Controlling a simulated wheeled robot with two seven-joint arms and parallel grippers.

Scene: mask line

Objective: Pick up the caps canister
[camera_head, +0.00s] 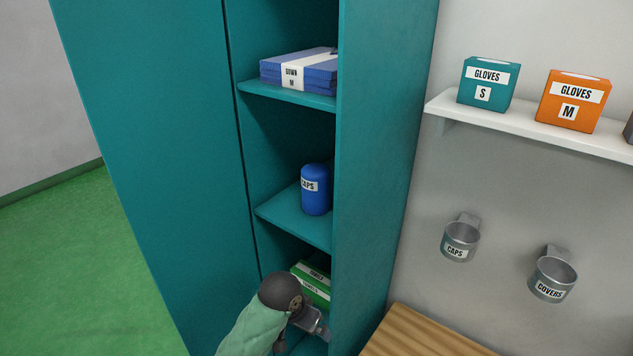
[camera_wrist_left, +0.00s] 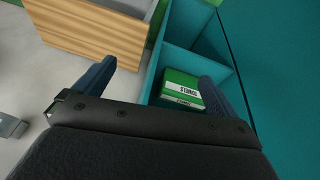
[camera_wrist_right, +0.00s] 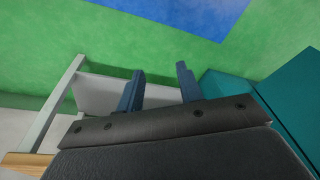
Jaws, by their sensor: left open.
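The caps canister (camera_head: 315,190) is a blue cylinder with a rounded top and a white CAPS label. It stands upright on the middle shelf (camera_head: 290,221) of the teal locker in the head view. It is not in either wrist view. My left gripper (camera_head: 318,324) is below it, by the lower compartment of the locker. In the left wrist view the left fingers (camera_wrist_left: 157,70) are spread apart with nothing between them. My right gripper is out of the head view. In the right wrist view its fingers (camera_wrist_right: 160,70) are apart and empty.
A green box (camera_head: 313,283) lies in the compartment below; it also shows in the left wrist view (camera_wrist_left: 180,88). Blue gown packs (camera_head: 300,70) lie on the shelf above. The locker's teal side panel (camera_head: 385,150) borders the opening on the right. A wooden surface (camera_head: 415,335) stands right of it.

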